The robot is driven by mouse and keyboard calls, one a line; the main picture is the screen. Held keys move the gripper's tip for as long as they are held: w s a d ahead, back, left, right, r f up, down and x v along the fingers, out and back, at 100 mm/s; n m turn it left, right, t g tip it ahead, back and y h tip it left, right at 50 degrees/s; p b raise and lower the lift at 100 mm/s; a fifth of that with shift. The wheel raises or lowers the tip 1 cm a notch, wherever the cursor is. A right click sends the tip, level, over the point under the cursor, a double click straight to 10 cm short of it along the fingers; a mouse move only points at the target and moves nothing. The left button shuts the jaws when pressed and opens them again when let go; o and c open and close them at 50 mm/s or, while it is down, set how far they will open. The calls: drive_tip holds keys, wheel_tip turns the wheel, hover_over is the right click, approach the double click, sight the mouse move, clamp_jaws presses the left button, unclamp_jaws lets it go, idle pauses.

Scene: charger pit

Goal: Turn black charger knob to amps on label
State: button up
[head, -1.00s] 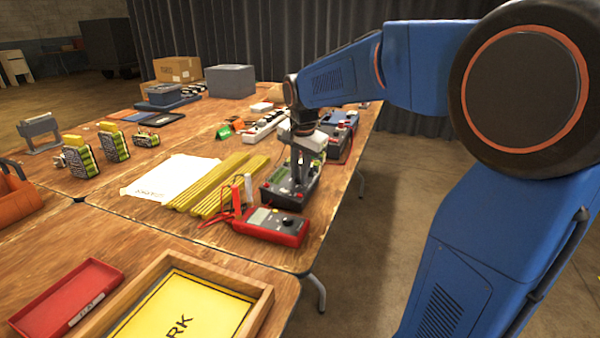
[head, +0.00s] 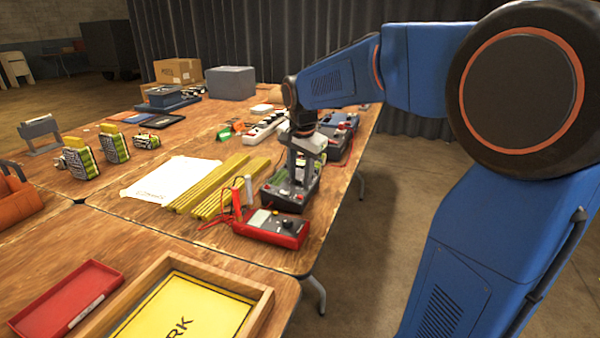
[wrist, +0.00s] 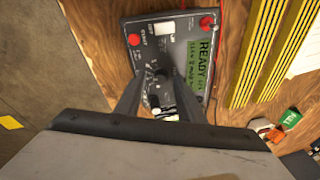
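The black charger (wrist: 136,54) lies on the wooden table near its right edge; in the head view it shows below my gripper (head: 298,186). Its green display (wrist: 203,62) reads READY, with a smaller second line I cannot fully read. The black knob (wrist: 157,74) is on its face, between the two fingertips of my gripper (wrist: 155,80). The fingers point down at the charger and stand close on either side of the knob. Whether they press on it is not clear. The small print around the knob is partly hidden and too small to read.
A red multimeter (head: 272,229) with leads sits just in front of the charger. Yellow bars (head: 218,184) and a white sheet (head: 165,178) lie to its left. A power strip (head: 262,130) and another dark device (head: 340,127) are behind. The floor right of the table is clear.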

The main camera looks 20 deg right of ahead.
drive_tip(key=shift+r, duration=0.15)
drive_tip(key=v, duration=1.7)
drive_tip(key=s+a+f+n+t, duration=0.2)
drive_tip(key=s+f+n, duration=1)
drive_tip(key=s+f, duration=1.1)
drive_tip(key=s, duration=0.3)
drive_tip(key=shift+s+y, duration=0.3)
drive_tip(key=shift+c, duration=0.3)
